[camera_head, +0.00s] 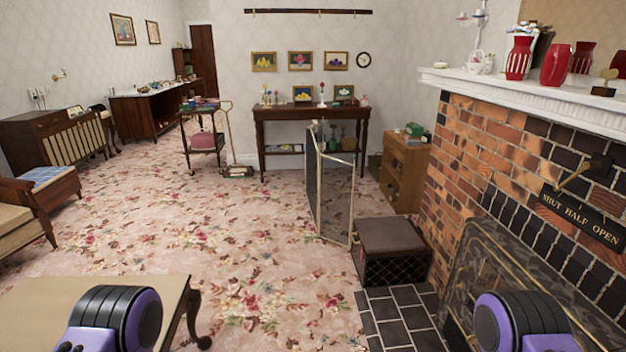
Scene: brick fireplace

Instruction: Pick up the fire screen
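The fire screen (335,198) looks like the folding screen with a thin pale metal frame and see-through dark panels. It stands upright on the carpet in the middle of the head view, a little right of centre, with its panels angled to each other. Its lower right edge is close to a dark box-like stool; I cannot tell if they touch. Only purple and black parts of my two arms show at the bottom left and bottom right. Neither gripper is in view, and nothing of mine is near the screen.
The brown-topped dark stool (391,238) stands right of the screen, before the brick fireplace (470,150) and tiled hearth (400,318). A low table (100,298) is at the lower left. A wooden chest (405,170) stands behind. The patterned carpet (215,240) left of the screen is clear.

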